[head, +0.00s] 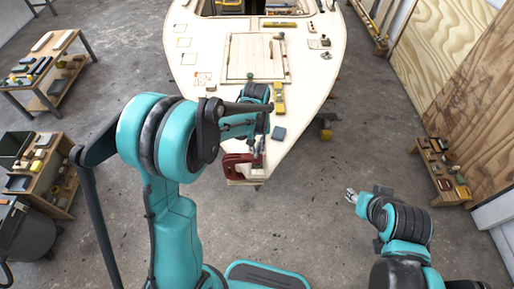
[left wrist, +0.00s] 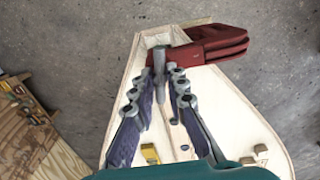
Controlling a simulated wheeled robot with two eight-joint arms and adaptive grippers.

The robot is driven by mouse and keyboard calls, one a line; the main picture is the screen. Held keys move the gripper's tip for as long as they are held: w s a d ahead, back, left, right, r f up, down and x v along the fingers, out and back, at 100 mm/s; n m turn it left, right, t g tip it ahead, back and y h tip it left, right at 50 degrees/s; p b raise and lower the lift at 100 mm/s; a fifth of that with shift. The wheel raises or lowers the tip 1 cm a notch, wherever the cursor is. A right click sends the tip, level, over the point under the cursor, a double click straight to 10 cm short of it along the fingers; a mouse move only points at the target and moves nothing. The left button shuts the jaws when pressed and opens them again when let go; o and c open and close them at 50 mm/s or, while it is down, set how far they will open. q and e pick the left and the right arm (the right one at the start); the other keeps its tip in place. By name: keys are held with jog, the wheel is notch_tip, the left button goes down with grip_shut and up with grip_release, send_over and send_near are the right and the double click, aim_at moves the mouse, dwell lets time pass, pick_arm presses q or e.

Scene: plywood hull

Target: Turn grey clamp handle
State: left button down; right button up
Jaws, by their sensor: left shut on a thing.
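A dark red clamp (head: 237,166) sits at the narrow tip of the pale plywood hull (head: 300,120). In the left wrist view the red clamp (left wrist: 212,44) lies at the top, with its grey handle (left wrist: 159,60) standing at its left end. My left gripper (left wrist: 160,86) has a finger on each side of the grey handle and is shut on it near the fingertips. In the head view my left gripper (head: 258,146) is over the hull tip, partly hidden by my own arm. My right gripper (head: 351,195) is empty, its fingers apart, over the floor at right.
Low shelves with small items stand at left (head: 45,170) and right (head: 445,172). Plywood sheets (head: 450,60) lean along the right wall.

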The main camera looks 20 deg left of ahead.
pick_arm(q)
jog(key=n, duration=0.5)
jog(key=shift+n+b, duration=0.3)
jog(key=shift+n, duration=0.1)
jog(key=n, duration=1)
jog(key=shift+n+b, duration=0.4)
jog(key=n, duration=0.4)
jog(key=shift+n, duration=0.4)
jog(key=shift+n, duration=0.3)
jog(key=c, duration=1.4)
grip_release()
jog(key=shift+c, duration=0.2)
